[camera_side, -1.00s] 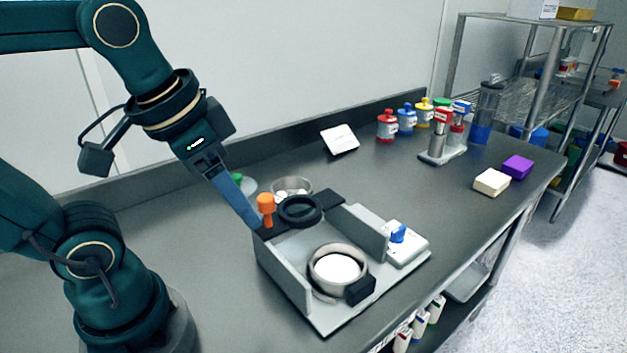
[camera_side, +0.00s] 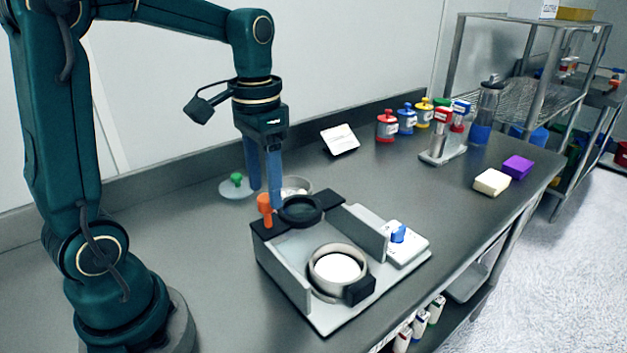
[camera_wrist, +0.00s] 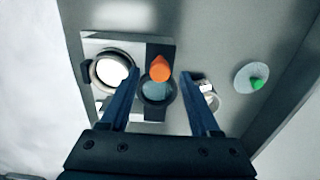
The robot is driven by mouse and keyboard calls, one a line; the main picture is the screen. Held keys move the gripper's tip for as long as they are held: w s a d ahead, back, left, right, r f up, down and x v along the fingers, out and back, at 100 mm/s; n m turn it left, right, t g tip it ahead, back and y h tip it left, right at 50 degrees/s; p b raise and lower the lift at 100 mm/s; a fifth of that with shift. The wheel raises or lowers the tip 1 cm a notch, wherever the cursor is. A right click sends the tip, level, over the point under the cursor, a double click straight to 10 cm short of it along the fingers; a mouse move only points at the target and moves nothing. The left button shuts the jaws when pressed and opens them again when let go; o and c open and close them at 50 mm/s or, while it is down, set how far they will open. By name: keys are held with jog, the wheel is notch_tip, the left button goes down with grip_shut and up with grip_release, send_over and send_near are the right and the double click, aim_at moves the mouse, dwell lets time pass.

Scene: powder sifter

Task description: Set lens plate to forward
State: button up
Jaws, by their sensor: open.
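The lens plate (camera_side: 301,211) is a black ring around a dark lens at the back of the grey sifter frame. An orange knob (camera_side: 265,212) stands at its left side. In the wrist view, the dark lens (camera_wrist: 157,92) shows between my fingers, with the orange knob (camera_wrist: 160,69) just above it. My gripper (camera_side: 264,198) points down, open, with its blue fingers around or just beside the knob. In the wrist view my gripper (camera_wrist: 160,76) has one finger on each side of the knob, with gaps. The side view does not settle whether any finger touches it.
A metal ring sieve with white content (camera_side: 338,269) sits at the front of the frame. A metal bowl (camera_side: 295,186) and a green-knobbed lid (camera_side: 236,187) lie close behind the fingers. A scale (camera_side: 404,243) stands right. The bench left of the frame is clear.

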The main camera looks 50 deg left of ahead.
jog(key=shift+f, duration=0.95)
grip_shut()
dwell(0.8)
